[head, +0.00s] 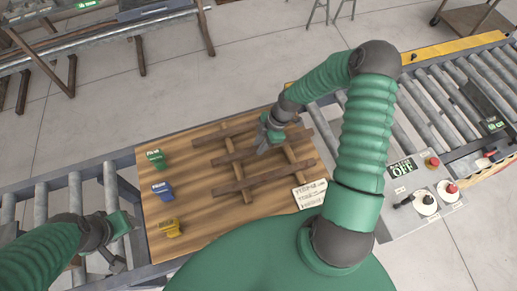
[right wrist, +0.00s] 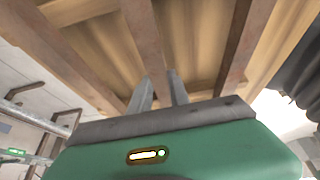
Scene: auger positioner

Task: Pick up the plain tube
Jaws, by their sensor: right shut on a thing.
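I cannot make out a separate plain tube in either view. My right gripper (head: 262,145) is over the wooden lattice (head: 240,185) on the brown board. In the right wrist view, the two grey fingers of my right gripper (right wrist: 162,88) stand a small gap apart, with a wooden bar (right wrist: 143,35) running down between them. The gripper is shut on this bar as far as I can see; the contact itself is partly hidden. My left gripper (head: 122,240) is at the lower left, beside the board's left edge; its fingers are too small to read.
Green (head: 155,158), blue (head: 162,190) and yellow (head: 169,228) labelled blocks stand along the board's left side. A white sign (head: 310,194) is at the lattice's lower right. A control panel (head: 425,203) with red buttons is at right. Roller conveyors (head: 450,85) flank the board.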

